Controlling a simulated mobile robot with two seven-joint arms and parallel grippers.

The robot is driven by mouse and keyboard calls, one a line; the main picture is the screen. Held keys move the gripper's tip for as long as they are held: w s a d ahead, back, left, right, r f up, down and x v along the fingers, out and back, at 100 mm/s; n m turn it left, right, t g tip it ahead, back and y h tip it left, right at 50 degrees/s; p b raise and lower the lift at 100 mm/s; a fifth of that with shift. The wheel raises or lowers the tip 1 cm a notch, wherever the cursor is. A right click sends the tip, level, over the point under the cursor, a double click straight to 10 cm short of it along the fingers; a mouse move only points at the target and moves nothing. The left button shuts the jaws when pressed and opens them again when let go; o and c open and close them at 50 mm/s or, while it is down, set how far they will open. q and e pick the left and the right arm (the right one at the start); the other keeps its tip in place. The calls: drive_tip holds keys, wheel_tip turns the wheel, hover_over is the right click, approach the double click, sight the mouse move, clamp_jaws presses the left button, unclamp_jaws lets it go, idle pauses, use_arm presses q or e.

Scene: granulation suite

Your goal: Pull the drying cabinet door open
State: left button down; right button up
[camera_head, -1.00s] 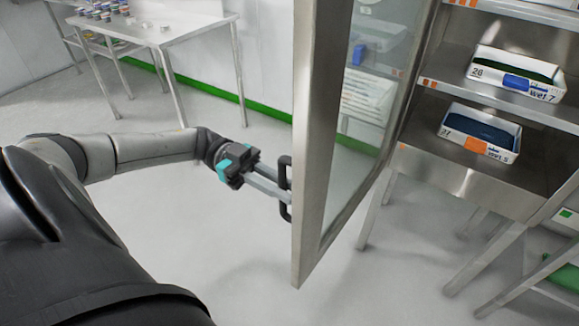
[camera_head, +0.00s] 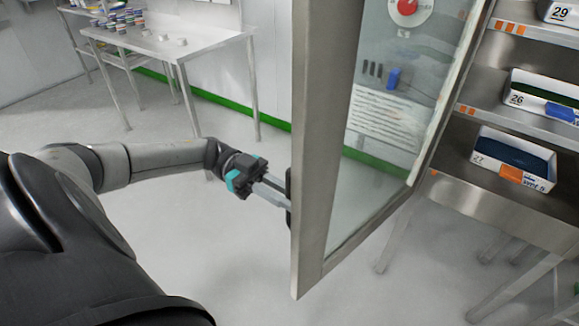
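The drying cabinet door (camera_head: 314,170) stands swung open, a steel frame around a glass pane (camera_head: 385,130), its free edge toward me. A black bar handle (camera_head: 289,184) is on its left face, mostly hidden edge-on by the frame. My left gripper (camera_head: 282,199) reaches it from the left, its two grey fingers closed at the handle; the fingertips are partly hidden. The cabinet's open interior at right has steel shelves (camera_head: 490,108) holding white trays, among them tray 27 (camera_head: 507,168) and tray 26 (camera_head: 535,98). My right gripper is not in view.
A steel table (camera_head: 205,45) with several small jars stands against the back wall at upper left. A red round knob (camera_head: 407,8) shows through the glass. The pale floor (camera_head: 200,255) left of and below the door is clear.

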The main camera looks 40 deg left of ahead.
use_arm(q)
drive_tip(key=c, duration=0.8)
unclamp_jaws()
drive_tip(key=shift+f, duration=0.1)
drive_tip(key=shift+c, duration=0.2)
drive_tip(key=s+a+b, duration=0.1)
drive_tip(key=a+b, duration=1.3)
drive_tip(key=a, duration=0.1)
drive_tip(key=shift+s+b, duration=0.15)
drive_tip(key=shift+b, duration=0.2)
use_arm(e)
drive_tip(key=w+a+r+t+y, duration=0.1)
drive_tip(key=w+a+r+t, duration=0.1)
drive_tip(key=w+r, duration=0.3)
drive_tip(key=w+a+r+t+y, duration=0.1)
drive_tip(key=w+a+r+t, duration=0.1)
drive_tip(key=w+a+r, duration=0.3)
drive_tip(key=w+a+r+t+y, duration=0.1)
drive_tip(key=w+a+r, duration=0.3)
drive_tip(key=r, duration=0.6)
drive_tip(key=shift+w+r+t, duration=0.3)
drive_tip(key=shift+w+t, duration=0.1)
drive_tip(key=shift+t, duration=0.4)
use_arm(q)
drive_tip(key=shift+a, duration=0.1)
